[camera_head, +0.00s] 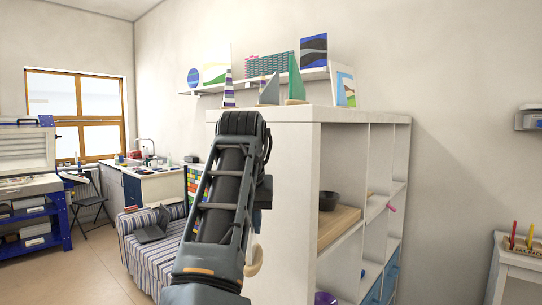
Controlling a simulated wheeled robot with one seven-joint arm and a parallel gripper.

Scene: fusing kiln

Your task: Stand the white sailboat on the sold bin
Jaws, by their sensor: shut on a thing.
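My arm (228,185) rises through the middle of the view in front of the shelf unit. My gripper is hidden behind the arm or out of view, so its fingers and anything in them do not show. Three sailboats stand on top of the shelf unit: a white one with purple stripes (229,92), a grey one (270,91) and a green one (295,78). No plain white sailboat can be made out. Blue bins (391,277) sit low in the shelf unit; I cannot read a sold label. A pale rounded shape (254,257) shows beside my arm, too unclear to name.
The white shelf unit (290,160) holds a dark bowl (328,201) on a wooden board. A wall shelf (210,88) carries pictures behind the sailboats. A striped sofa (155,261) stands left of my arm. Open floor (85,280) lies farther left.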

